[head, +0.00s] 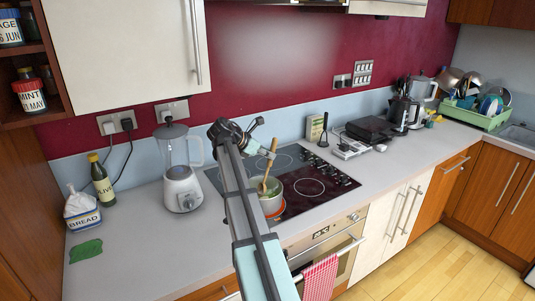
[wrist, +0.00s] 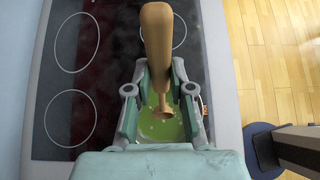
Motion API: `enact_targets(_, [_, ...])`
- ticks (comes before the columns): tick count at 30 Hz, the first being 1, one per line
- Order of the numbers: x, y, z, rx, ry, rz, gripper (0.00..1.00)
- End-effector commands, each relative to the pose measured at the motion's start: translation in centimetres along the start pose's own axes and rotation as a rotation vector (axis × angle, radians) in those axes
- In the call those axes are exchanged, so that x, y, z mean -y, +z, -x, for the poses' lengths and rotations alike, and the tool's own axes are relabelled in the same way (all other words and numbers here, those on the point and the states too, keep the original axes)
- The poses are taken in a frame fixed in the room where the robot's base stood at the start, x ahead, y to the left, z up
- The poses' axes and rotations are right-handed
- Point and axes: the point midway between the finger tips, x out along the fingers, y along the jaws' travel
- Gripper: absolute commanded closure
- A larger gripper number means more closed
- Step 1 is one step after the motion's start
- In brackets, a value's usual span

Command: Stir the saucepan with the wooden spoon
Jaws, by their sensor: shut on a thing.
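The saucepan (head: 272,206) stands on the black hob and holds green contents; in the wrist view the green contents (wrist: 160,127) show between and below my fingers. The wooden spoon (head: 264,183) stands steeply over the pan, its lower end down in it. In the wrist view the spoon's thick handle (wrist: 158,45) points up toward the camera. My gripper (wrist: 161,92) is shut on the spoon's handle, above the pan; in the head view my gripper (head: 267,153) is partly hidden by my arm. The spoon's tip is hard to make out.
The hob (head: 312,185) has free burners beside the pan. A blender (head: 182,180) stands left of it, with an olive oil bottle (head: 101,182) and bread bag (head: 82,210) further left. A red checked towel (head: 320,278) hangs on the oven.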

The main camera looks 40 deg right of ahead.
Motion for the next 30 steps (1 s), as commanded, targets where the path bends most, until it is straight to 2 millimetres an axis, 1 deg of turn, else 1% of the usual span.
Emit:
enact_targets(1, [0.0,-0.7,-0.6,0.0,0.0,0.0,1.0])
enact_targets(9, [0.0,-2.7,-2.0,0.0,0.0,0.0,1.0])
enact_targets(19, [-2.8,-1.5,-3.1,0.0,0.0,0.0,1.0])
enact_targets(21, [-2.5,-2.1,-2.3,0.0,0.001,0.001,1.0])
enact_targets(28, [-2.4,-3.4,-0.6,0.0,0.001,0.0,1.0])
enact_targets(30, [-1.7,-3.6,-0.4,0.0,0.0,-0.001,1.0])
